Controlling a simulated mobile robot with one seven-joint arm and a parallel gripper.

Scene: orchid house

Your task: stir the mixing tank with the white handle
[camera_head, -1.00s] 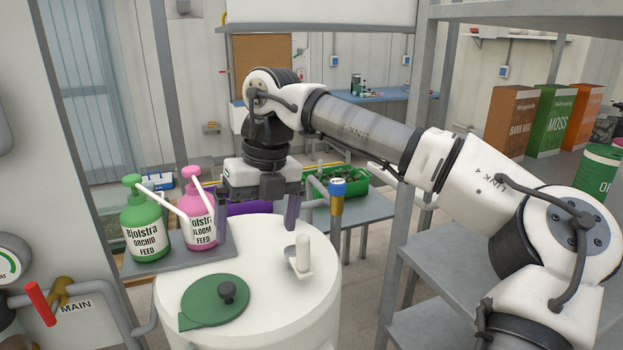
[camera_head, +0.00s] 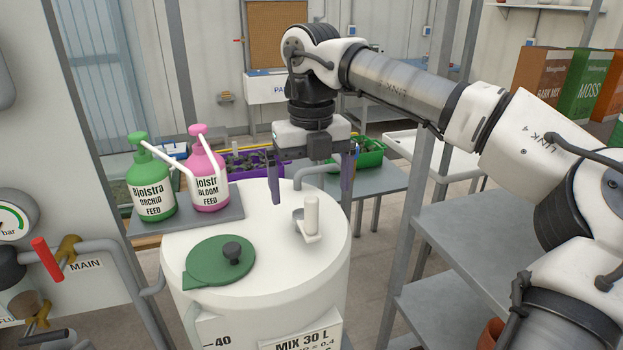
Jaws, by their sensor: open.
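The white mixing tank (camera_head: 325,262) stands in front of me, with "MIX 30 L" on its label. A white upright handle (camera_head: 311,215) rises from a small pale bracket on the right of its top. A green round lid (camera_head: 221,262) with a black knob lies on the top at the left. My gripper (camera_head: 312,202) points down, open and empty. In the picture its two purple-grey fingers are on either side of the handle, with the tips near the handle's top. I cannot tell the exact depth between them. The inside of the tank is hidden.
Green (camera_head: 149,182) and pink (camera_head: 207,176) feed pump bottles stand on a grey shelf (camera_head: 190,228) left of the tank. A pipe with a red lever (camera_head: 47,259) is at the far left. Grey metal shelving (camera_head: 455,245) is close on the right.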

